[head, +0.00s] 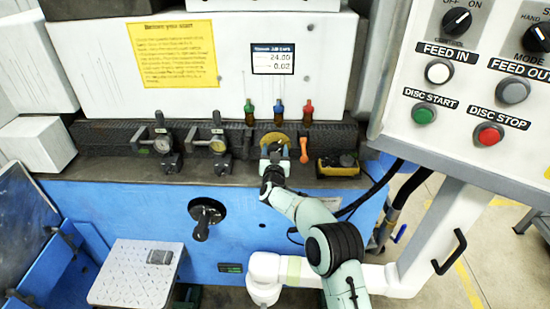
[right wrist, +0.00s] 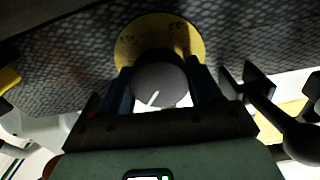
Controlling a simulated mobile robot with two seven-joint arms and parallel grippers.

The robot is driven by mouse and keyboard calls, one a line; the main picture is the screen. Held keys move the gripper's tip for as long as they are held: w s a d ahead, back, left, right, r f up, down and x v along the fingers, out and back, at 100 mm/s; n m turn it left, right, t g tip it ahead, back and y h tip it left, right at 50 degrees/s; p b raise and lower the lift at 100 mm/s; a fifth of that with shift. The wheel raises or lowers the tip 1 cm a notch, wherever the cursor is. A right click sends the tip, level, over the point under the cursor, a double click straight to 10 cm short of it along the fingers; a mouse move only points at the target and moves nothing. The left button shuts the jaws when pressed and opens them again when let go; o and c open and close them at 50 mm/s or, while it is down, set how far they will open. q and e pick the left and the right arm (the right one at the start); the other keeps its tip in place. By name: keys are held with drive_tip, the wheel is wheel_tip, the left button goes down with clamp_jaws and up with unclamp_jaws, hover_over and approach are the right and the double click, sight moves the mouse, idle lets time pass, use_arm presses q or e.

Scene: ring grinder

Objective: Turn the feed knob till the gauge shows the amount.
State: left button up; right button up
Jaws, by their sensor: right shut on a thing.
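The feed knob (right wrist: 160,84) is a dark grey round knob with a white pointer line at its lower left. It sits in front of a yellow dial plate (right wrist: 140,35) with small marks I cannot read. In the head view the yellow plate (head: 274,138) shows just above my right gripper (head: 272,160). In the right wrist view my right gripper (right wrist: 160,92) has a finger on each side of the knob and is shut on it. A small white card (head: 273,59) reads about 24.00 and 0.02.
A control panel (head: 475,85) hangs at the right. A black handle (head: 203,217) sticks out of the blue front.

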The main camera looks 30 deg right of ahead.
drive_tip(key=m+b, duration=0.3)
drive_tip(key=shift+m, duration=0.4)
drive_tip(key=m+b, duration=0.3)
drive_tip(key=m, duration=0.1)
drive_tip(key=shift+d+m, duration=0.1)
drive_tip(key=shift+m, duration=0.2)
use_arm(q)
wheel_tip(320, 180, down, 9)
drive_tip(key=w+t+b, duration=0.1)
drive_tip(key=w+b, duration=0.1)
drive_tip(key=b, duration=0.2)
use_arm(e)
drive_tip(key=m, duration=0.4)
drive_tip(key=shift+f, duration=0.1)
drive_tip(key=m+b, duration=0.5)
drive_tip(key=m, duration=0.4)
drive_tip(key=shift+f, duration=0.1)
use_arm(q)
drive_tip(key=w+a+f+t+y, duration=0.1)
drive_tip(key=w+a+f, duration=0.1)
drive_tip(key=w+f, duration=0.2)
drive_tip(key=w+a+f+n+t+y+b, duration=0.1)
drive_tip(key=w+a+f+t, duration=0.1)
drive_tip(key=w, duration=0.4)
drive_tip(key=shift+a+f, duration=0.65)
drive_tip(key=shift+f, duration=0.3)
use_arm(e)
drive_tip(key=shift+m, duration=1)
use_arm(q)
drive_tip(key=shift+w, duration=0.1)
